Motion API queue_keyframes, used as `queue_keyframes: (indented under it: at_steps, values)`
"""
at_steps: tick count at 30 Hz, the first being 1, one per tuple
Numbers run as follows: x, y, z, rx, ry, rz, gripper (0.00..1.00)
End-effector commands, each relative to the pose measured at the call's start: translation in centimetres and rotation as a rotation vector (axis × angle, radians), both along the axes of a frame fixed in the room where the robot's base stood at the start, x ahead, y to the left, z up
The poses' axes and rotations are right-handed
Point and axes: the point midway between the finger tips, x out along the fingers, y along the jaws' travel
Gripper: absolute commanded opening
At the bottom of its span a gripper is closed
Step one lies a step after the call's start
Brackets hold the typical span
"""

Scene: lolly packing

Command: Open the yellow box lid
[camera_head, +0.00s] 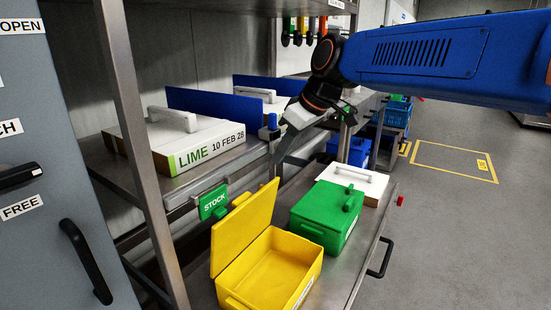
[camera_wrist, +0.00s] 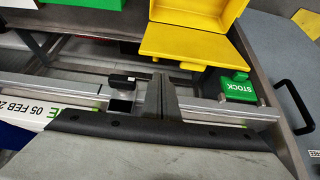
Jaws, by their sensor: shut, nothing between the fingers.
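The yellow box (camera_head: 272,275) stands on the lower metal shelf in the head view, empty inside. Its yellow lid (camera_head: 243,228) is open, tilted up and back on the side toward the rack. The lid also shows in the wrist view (camera_wrist: 182,47), with part of the yellow box (camera_wrist: 193,9) at the top edge. My gripper (camera_head: 277,160) is above and behind the raised lid, close to the upper shelf's rail, apart from the lid. In the wrist view my gripper (camera_wrist: 159,82) is shut and holds nothing.
A closed green box (camera_head: 325,218) stands beside the yellow box, with a white box (camera_head: 362,181) behind. A green STOCK sign (camera_head: 214,203) hangs on the shelf rail. A white LIME box (camera_head: 160,138) sits on the upper shelf. Open floor (camera_head: 460,235) lies at right.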

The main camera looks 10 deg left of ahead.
Motion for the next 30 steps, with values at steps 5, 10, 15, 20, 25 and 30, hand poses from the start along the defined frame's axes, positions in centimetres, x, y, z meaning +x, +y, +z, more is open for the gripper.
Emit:
queue_keyframes:
  at_steps: [5, 10, 15, 20, 25, 30]
  values:
    - [0.5, 1.4, -2.6, -0.002, 0.003, 0.000, 0.00]
    - [1.1, 2.7, -5.0, -0.002, 0.004, -0.001, 0.00]
    - [1.4, 3.6, -6.6, -0.001, 0.002, 0.000, 0.00]
    - [1.6, 4.0, -7.3, 0.000, 0.000, -0.001, 0.00]
    - [1.7, 4.1, -7.4, 0.000, 0.001, -0.002, 0.00]
    - [1.7, 4.1, -7.4, 0.000, 0.001, -0.002, 0.00]
